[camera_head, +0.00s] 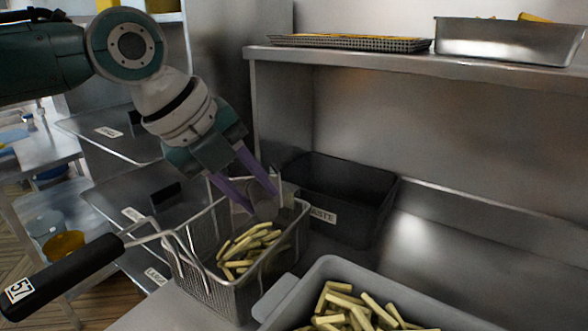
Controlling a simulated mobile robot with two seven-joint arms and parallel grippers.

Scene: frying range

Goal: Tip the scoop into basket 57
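Basket 57 (206,278) is a wire fry basket on the counter, its black handle (70,275) tagged 57 and pointing to the lower left. Pale cut fries (248,247) lie in it. My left gripper (262,203) points down over the back of the basket, its two purple fingers a little apart. A grey metal piece, which looks like the scoop (267,210), sits between and beyond the fingertips, above the fries. The fingers look shut on it, but the grip itself is partly hidden. The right gripper is not in view.
A grey tub (283,298) of fries (355,308) stands at the front, right of the basket. A black bin (345,190) labelled WASTE stands behind. A shelf (400,60) above holds a wire rack (350,42) and a steel pan (500,40).

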